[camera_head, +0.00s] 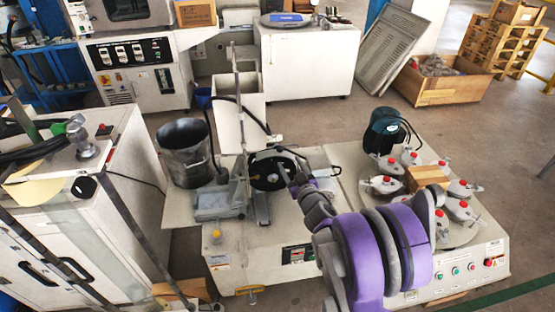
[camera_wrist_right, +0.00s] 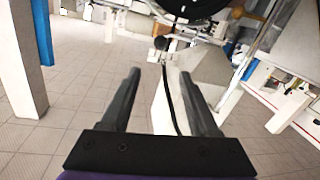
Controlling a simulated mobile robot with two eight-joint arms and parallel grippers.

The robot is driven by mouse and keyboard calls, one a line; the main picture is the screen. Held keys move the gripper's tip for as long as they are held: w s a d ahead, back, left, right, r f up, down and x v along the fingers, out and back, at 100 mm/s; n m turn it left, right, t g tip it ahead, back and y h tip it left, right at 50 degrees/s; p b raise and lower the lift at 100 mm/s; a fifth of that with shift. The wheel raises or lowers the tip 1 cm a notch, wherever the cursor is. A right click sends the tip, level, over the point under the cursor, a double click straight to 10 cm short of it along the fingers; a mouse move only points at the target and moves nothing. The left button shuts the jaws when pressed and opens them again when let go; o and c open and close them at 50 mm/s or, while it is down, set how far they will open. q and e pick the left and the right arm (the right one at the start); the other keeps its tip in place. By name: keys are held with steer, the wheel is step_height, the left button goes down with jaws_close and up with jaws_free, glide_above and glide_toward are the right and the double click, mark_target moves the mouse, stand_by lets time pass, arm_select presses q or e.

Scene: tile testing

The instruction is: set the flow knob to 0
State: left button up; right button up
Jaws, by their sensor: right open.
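I cannot tell for sure which part is the flow knob. A small dark round knob (camera_wrist_right: 162,43) shows in the right wrist view, ahead of and above the fingertips. My right gripper (camera_wrist_right: 158,80) is open, its two dark fingers apart with nothing held between them. A pale machine part and a black cable lie beyond the gap. In the head view my right arm reaches over the testing machine (camera_head: 270,235), and my right gripper (camera_head: 282,156) is by the black wheel (camera_head: 267,170), small and partly lost against it. My left gripper is not in view.
A metal bucket (camera_head: 185,155) stands left of the wheel. A white cabinet (camera_head: 95,215) stands at the left.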

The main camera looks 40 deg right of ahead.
mark_target(280, 149)
steer(key=shift+n+t, duration=0.3)
steer(key=f+x, duration=0.1)
steer(key=x, duration=0.2)
steer(key=b+x, duration=0.1)
steer(key=x, duration=0.3)
steer(key=f+b+x, duration=0.1)
steer(key=x, duration=0.3)
steer(key=shift+w+d+f, duration=0.1)
steer(key=shift+d+f, duration=0.25)
steer(key=shift+d, duration=0.05)
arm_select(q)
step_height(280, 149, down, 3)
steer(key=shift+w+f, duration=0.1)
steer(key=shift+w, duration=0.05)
arm_select(e)
jaws_close()
stand_by(0.4)
